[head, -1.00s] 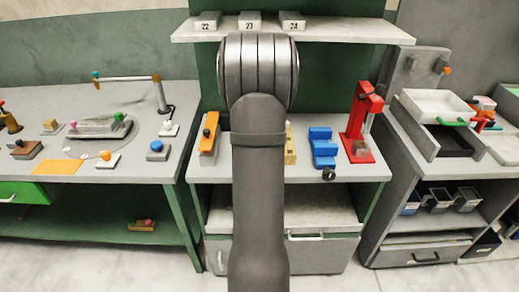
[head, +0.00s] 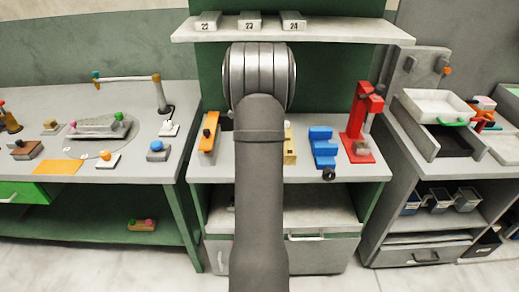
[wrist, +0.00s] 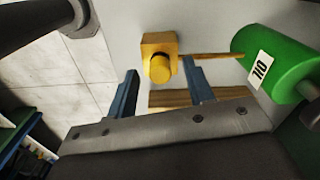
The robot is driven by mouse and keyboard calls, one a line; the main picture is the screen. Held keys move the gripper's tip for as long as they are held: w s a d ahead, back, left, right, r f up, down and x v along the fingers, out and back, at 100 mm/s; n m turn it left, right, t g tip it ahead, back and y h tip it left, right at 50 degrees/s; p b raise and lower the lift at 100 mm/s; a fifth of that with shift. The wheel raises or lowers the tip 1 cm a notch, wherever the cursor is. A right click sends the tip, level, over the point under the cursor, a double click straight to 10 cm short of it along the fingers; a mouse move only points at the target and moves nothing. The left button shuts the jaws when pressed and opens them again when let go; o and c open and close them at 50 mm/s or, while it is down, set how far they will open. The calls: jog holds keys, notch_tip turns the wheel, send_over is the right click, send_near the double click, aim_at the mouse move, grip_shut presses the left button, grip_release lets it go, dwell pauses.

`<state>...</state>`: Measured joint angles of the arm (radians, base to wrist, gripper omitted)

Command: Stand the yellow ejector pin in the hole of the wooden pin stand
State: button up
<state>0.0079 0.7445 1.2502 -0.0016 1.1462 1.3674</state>
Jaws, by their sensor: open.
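My gripper (wrist: 158,68) shows in the wrist view, its two blue-grey fingers apart. A yellow piece with a square block and a round end (wrist: 159,67), which looks like the ejector pin, appears between and just beyond the fingertips. I cannot tell whether a finger touches it. A wood-grained piece (wrist: 225,93), perhaps the pin stand, lies partly hidden behind the right finger; its hole is not visible. In the head view a wooden-coloured block (head: 290,146) shows at the right edge of my arm, which hides the gripper and the pin.
In the wrist view a green cylinder labelled OIL (wrist: 280,55) lies close right, with a thin tan rod beside it. In the head view, an orange device (head: 209,138), a blue block (head: 322,148) and a red press (head: 359,128) stand on the middle bench, below a shelf (head: 350,34).

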grip_shut()
jog(key=shift+r, duration=0.15)
jog(key=shift+r, duration=0.55)
notch_tip(320, 180, up, 3)
jog(key=shift+f, duration=0.15)
jog(key=s+d+r, duration=0.6)
jog(key=d, duration=0.3)
jog(key=shift+w+d+r, duration=0.1)
jog(key=shift+w+d, duration=0.25)
jog(key=shift+w, duration=0.55)
jog(key=shift+w+d+r, duration=0.1)
jog(key=shift+w+d, duration=0.2)
jog(key=shift+w, duration=0.65)
jog(key=shift+w+d+r, duration=0.1)
jog(key=shift+w+d, duration=0.25)
jog(key=shift+w, duration=0.55)
